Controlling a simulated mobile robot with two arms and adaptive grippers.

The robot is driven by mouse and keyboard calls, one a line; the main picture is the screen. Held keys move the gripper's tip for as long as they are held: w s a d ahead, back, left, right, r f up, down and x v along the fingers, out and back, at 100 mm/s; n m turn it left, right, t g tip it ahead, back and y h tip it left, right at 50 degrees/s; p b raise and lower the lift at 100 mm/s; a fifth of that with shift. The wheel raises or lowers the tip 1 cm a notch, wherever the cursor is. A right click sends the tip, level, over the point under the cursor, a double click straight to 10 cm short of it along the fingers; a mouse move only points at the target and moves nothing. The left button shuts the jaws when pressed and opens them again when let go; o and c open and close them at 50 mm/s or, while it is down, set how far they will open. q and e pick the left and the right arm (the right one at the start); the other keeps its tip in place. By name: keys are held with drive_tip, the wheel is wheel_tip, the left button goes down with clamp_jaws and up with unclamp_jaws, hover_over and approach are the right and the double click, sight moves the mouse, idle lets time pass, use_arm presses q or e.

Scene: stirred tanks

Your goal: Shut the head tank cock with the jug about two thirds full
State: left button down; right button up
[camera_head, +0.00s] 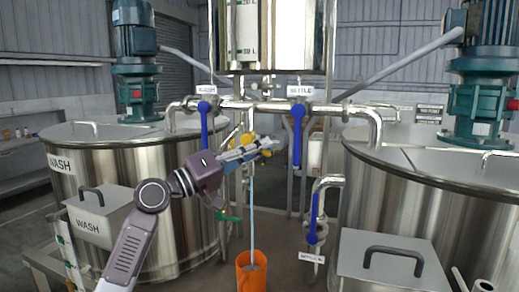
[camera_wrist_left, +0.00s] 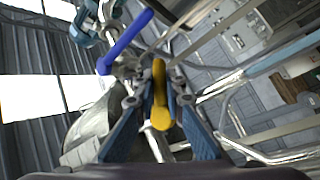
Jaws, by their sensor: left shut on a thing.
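The head tank (camera_head: 275,40) is a shiny steel vessel at the top middle. Below it, my left gripper (camera_head: 265,146) is shut on the yellow cock handle, which shows between the fingers in the left wrist view (camera_wrist_left: 159,112). A thin pale-blue stream (camera_head: 252,205) falls straight down below the gripper into the orange jug (camera_head: 243,280). The jug stands upright at the bottom edge, its lower part cut off. Liquid shows inside its mouth, but its depth is hard to tell. My gripper partly hides the cock's body. My right gripper is out of view.
Blue valve levers hang under the WASH (camera_head: 206,90) and SETTLE (camera_head: 300,91) labels, close beside my left gripper. Another blue lever (camera_head: 314,218) is lower right. Large steel tanks stand left (camera_head: 150,240) and right (camera_head: 440,205). A green handle (camera_head: 229,217) sits below my gripper.

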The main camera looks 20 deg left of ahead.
use_arm(q)
drive_tip(key=shift+d+f+n+t+b, duration=0.15)
drive_tip(key=shift+n+t+b, duration=0.25)
drive_tip(key=shift+n+b, duration=0.25)
drive_tip(key=shift+r+n+t+b, duration=0.2)
drive_tip(key=shift+n+t+b, duration=0.25)
drive_tip(key=shift+n, duration=0.3)
drive_tip(key=shift+d+r+n+t, duration=0.1)
drive_tip(key=shift+r+n+t, duration=0.2)
drive_tip(key=shift+n+t, duration=0.35)
drive_tip(key=shift+r+n+t+y+p, duration=0.15)
drive_tip(key=shift+r+n+t+y, duration=0.15)
drive_tip(key=shift+n+t, duration=0.35)
drive_tip(key=shift+r+n+t+y+p, duration=0.15)
drive_tip(key=shift+n+t+y, duration=0.25)
drive_tip(key=shift+n, duration=0.5)
drive_tip(key=c, duration=2)
unclamp_jaws()
drive_tip(key=shift+o, duration=0.2)
